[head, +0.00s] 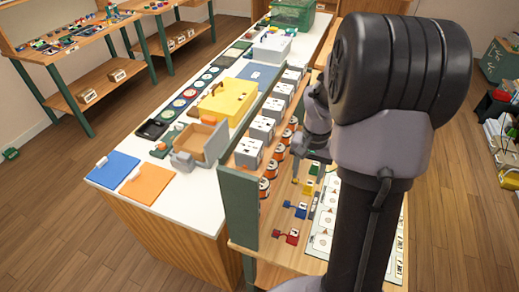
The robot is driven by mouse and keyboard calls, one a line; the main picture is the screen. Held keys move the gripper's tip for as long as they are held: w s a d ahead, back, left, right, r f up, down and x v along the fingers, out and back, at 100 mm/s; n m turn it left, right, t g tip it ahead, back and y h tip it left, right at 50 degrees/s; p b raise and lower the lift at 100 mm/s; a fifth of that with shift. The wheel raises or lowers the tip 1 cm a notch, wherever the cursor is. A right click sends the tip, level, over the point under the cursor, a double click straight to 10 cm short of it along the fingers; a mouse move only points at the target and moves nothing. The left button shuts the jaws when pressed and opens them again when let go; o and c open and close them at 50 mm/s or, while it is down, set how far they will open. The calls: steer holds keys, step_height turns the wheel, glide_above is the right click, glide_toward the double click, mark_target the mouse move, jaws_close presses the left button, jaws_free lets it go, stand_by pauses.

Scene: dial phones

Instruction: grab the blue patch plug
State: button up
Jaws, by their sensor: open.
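A small blue plug (299,211) lies on the lower wooden bench to the right of the counter. Its blue, roughly square body sits at the right end of a short blue part. A red plug (289,237) lies nearer to the camera, and yellow (308,188) and green (314,170) pieces lie beyond it in the same row. My gripper (296,170) hangs from my dark arm, above and beyond the blue plug and apart from it. It is open and looks empty. Its fingertips are small and hard to make out.
White printed sheets (321,238) lie right of the plugs, partly hidden by my arm. Grey boxes (248,153) and orange-banded cans (264,187) line the shelf at left, behind a green end panel (238,208). The white counter holds a yellow box (228,101) and an open wooden box (203,139).

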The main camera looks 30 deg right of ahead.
steer(key=f+b, duration=0.1)
steer(key=f, duration=0.1)
steer(key=s+f+b, duration=0.1)
steer(key=f, duration=0.1)
steer(key=s+f+b, duration=0.1)
steer(key=f, duration=0.2)
steer(key=b, duration=0.2)
glide_above(303, 206)
step_height(303, 206, down, 4)
steer(key=shift+s+a+f, duration=0.1)
steer(key=shift+s+f, duration=0.1)
steer(key=shift+f, duration=0.4)
steer(key=f+b, duration=0.1)
steer(key=f, duration=0.2)
steer(key=f+b, duration=0.1)
steer(key=f, duration=0.1)
steer(key=shift+w+b, duration=0.25)
steer(key=shift+b, duration=0.1)
steer(key=shift+r, duration=0.1)
steer(key=shift+c, duration=0.4)
jaws_close()
